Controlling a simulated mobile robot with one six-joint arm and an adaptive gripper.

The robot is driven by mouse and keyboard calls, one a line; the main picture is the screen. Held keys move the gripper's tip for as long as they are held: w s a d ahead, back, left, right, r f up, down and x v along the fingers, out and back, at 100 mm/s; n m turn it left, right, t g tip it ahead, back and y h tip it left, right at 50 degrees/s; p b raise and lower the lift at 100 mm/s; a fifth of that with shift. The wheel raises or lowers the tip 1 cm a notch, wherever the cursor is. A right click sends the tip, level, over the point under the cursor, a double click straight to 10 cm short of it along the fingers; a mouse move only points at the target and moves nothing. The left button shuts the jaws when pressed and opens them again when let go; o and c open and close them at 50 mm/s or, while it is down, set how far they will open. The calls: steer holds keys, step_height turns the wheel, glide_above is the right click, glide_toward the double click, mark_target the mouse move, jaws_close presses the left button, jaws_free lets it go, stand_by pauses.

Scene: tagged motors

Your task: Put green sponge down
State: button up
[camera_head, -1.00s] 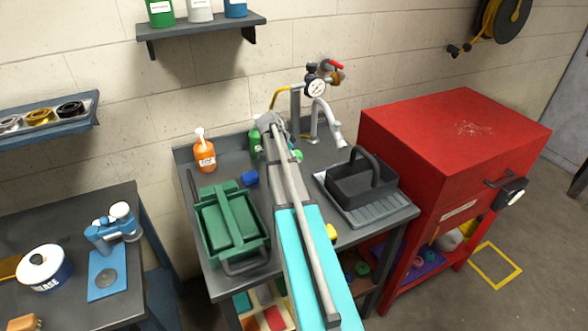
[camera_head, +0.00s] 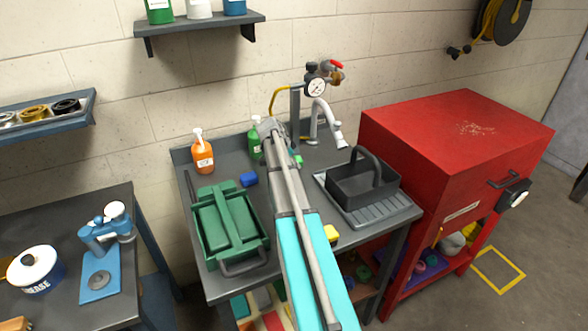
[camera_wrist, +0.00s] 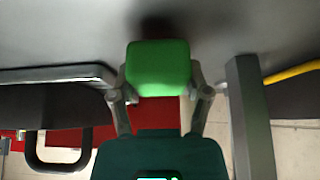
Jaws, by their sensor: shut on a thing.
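The green sponge (camera_wrist: 158,67) is a bright green block in the wrist view, between the two fingers of my gripper (camera_wrist: 160,92). My gripper is shut on it. Beyond the sponge is a grey surface with a dark shadow close to it; I cannot tell whether they touch. In the head view only a small green bit of the sponge (camera_head: 298,160) shows beside the end of my arm, above the back of the grey workbench (camera_head: 228,160). My arm hides most of the gripper there.
A faucet (camera_head: 322,112) is behind.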

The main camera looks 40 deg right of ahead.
steer(key=shift+f+b, duration=0.35)
steer(key=shift+f, duration=0.3)
steer(key=shift+f, duration=0.1)
steer(key=o, duration=1.1)
steer(key=shift+r, duration=0.2)
steer(key=p+v, duration=0.3)
steer(key=v, duration=0.1)
steer(key=shift+p, duration=0.35)
steer(key=s+p+v, duration=0.1)
steer(key=p+v, duration=0.5)
steer(key=v, duration=0.1)
steer(key=shift+w+a+r+p, duration=0.25)
steer(key=shift+w+r+p, duration=0.15)
steer(key=shift+w, duration=0.15)
